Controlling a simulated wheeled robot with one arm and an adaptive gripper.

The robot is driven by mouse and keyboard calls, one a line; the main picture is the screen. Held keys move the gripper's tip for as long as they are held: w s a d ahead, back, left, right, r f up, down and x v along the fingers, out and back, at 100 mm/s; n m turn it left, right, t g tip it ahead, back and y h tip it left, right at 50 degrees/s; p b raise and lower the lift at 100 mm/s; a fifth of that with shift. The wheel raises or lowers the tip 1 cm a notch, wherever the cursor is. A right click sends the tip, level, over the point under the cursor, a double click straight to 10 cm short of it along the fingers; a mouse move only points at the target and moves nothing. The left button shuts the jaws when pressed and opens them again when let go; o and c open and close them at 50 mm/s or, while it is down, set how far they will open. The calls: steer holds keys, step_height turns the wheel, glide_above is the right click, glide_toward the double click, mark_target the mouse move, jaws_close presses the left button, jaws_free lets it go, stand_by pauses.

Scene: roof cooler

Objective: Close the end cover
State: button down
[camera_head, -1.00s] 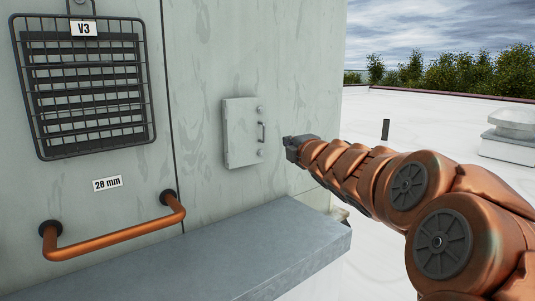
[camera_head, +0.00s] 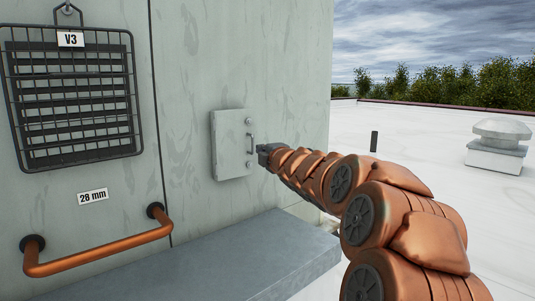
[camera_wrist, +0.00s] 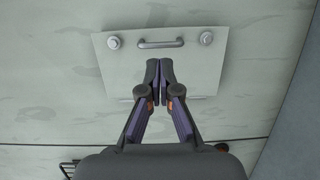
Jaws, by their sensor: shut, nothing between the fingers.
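The end cover (camera_head: 231,146) is a small pale grey panel on the grey housing wall, with a bar handle (camera_head: 251,144) and two round knobs near its right edge. Whether it sits flush or slightly ajar is hard to tell. My gripper (camera_head: 264,153) is just right of the cover's handle side, its fingers together and empty. In the wrist view the cover (camera_wrist: 107,68) lies ahead, with its handle (camera_wrist: 160,43) and knobs toward the top. The closed fingertips (camera_wrist: 159,68) appear in front of the panel, below the handle. I cannot tell whether they touch it.
A grey ledge (camera_head: 215,258) runs along the wall below the cover. A copper rail (camera_head: 100,252) and a wire-guarded vent (camera_head: 72,95) labelled V3 are to the left. A roof vent (camera_head: 498,145) stands far right on the open white roof.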

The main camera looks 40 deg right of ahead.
mark_target(253, 145)
steer(key=shift+p+x, duration=0.3)
steer(key=shift+x, duration=2.2)
steer(key=shift+w+a+f, duration=0.1)
steer(key=shift+w+d+r+p, duration=0.3)
steer(key=shift+w+d+p, duration=0.15)
steer(key=shift+w+p, duration=0.2)
